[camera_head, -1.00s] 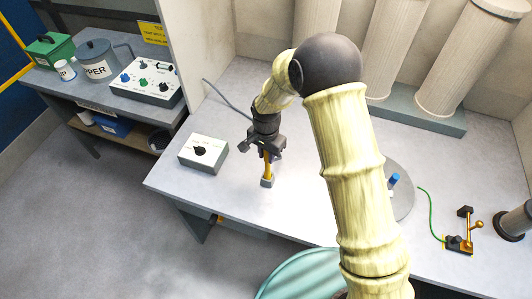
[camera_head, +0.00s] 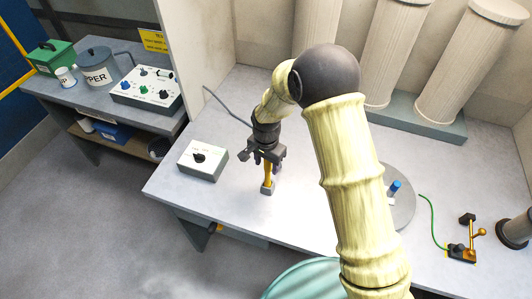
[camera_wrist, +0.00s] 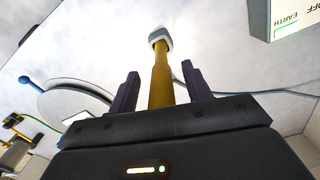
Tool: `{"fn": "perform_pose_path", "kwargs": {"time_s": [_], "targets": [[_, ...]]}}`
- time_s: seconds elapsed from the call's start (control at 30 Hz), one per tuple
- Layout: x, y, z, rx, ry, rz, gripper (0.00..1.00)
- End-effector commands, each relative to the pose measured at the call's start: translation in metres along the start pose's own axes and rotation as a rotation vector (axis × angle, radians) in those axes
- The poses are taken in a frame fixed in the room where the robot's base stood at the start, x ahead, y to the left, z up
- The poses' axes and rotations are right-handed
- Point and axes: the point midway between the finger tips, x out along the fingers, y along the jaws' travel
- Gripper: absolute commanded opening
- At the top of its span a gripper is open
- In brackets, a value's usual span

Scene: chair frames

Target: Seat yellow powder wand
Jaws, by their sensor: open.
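The yellow powder wand (camera_head: 268,174) stands upright on the table, its lower end in a small grey block (camera_head: 267,188). In the wrist view the yellow wand (camera_wrist: 162,80) runs between my two dark fingers to the pale grey block (camera_wrist: 159,38). My gripper (camera_head: 267,157) is above the block with the wand between its fingers. In the wrist view my gripper (camera_wrist: 160,92) shows gaps on both sides of the wand, so it is open around it. The wand's upper end is hidden by my gripper. I cannot tell how deep the wand sits in the block.
A control box (camera_head: 203,160) with a black knob and cable stands left of the wand. A round grey plate (camera_head: 402,212) with a blue-topped peg (camera_head: 394,187) lies to the right. A brass stand (camera_head: 463,250) with a green wire is at far right. Columns stand behind.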

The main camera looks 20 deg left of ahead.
Motion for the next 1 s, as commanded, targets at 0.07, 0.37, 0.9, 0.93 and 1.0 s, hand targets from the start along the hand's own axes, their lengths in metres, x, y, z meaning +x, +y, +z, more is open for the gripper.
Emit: {"fn": "perform_pose_path", "kwargs": {"time_s": [0.07,0.37,0.9,0.93,1.0], "targets": [[-0.004,-0.001,0.000,0.000,0.001,-0.002,0.49],[-0.049,-0.001,-0.001,0.000,0.005,-0.006,0.49],[-0.154,-0.001,-0.001,-0.001,0.003,-0.005,0.49],[-0.158,-0.001,-0.001,-0.001,0.002,-0.004,0.49],[-0.166,-0.001,-0.001,-0.001,0.002,-0.003,0.49]]}}
